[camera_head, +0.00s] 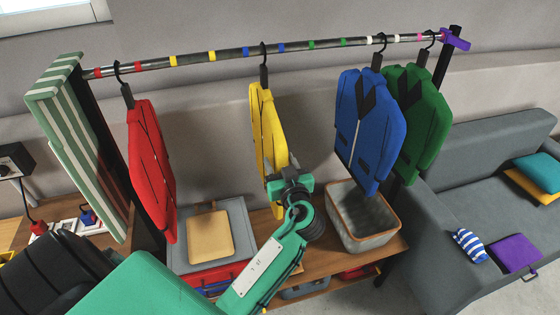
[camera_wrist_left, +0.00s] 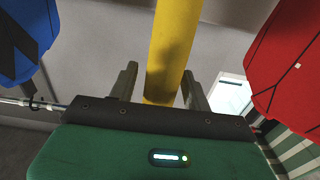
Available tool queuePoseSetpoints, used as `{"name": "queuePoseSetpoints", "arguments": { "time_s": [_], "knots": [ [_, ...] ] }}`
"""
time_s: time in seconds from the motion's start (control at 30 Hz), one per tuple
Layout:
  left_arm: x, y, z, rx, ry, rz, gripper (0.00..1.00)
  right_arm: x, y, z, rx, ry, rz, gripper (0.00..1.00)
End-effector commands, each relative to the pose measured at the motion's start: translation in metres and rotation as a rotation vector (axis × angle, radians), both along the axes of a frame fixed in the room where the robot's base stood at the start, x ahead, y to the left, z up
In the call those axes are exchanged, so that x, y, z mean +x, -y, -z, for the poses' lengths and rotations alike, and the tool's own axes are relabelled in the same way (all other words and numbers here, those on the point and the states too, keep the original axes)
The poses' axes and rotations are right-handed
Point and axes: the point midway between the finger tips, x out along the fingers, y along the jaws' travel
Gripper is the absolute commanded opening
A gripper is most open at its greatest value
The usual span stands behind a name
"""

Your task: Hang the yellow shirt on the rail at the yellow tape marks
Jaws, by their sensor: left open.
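The yellow shirt (camera_head: 268,130) hangs from its black hanger on the rail (camera_head: 230,52), between the two blue tape marks. The yellow tape marks (camera_head: 192,59) are further left on the rail, with no hanger between them. My left gripper (camera_head: 287,178) is at the lower part of the yellow shirt. In the left wrist view the open fingers (camera_wrist_left: 160,75) stand on either side of the yellow shirt (camera_wrist_left: 175,35), which is seen edge-on. I cannot tell whether either finger touches it. My right gripper is not in view.
A red shirt (camera_head: 150,160) hangs left, near the red marks. A blue shirt (camera_head: 368,125) and a green shirt (camera_head: 425,110) hang right. A grey basket (camera_head: 362,235) and a grey box (camera_head: 190,225) stand on the bench below.

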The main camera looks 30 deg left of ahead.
Motion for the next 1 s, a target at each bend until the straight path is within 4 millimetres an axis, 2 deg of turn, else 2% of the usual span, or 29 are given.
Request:
{"name": "queuePoseSetpoints", "arguments": {
  "time_s": [0.13,0.37,0.4,1.0],
  "knots": [
    [0.0000,0.0000,0.0000,0.000,0.000,0.000,0.47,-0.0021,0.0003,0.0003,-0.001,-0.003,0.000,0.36],
    [0.0001,0.0000,0.0000,0.000,0.000,0.000,0.02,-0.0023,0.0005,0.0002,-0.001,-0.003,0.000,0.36],
    [0.0001,0.0000,0.0000,0.000,0.000,0.000,0.00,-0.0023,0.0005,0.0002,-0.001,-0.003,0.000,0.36],
    [0.0002,0.0001,-0.0088,0.002,0.003,0.001,0.00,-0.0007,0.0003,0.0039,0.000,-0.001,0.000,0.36]
  ]
}}
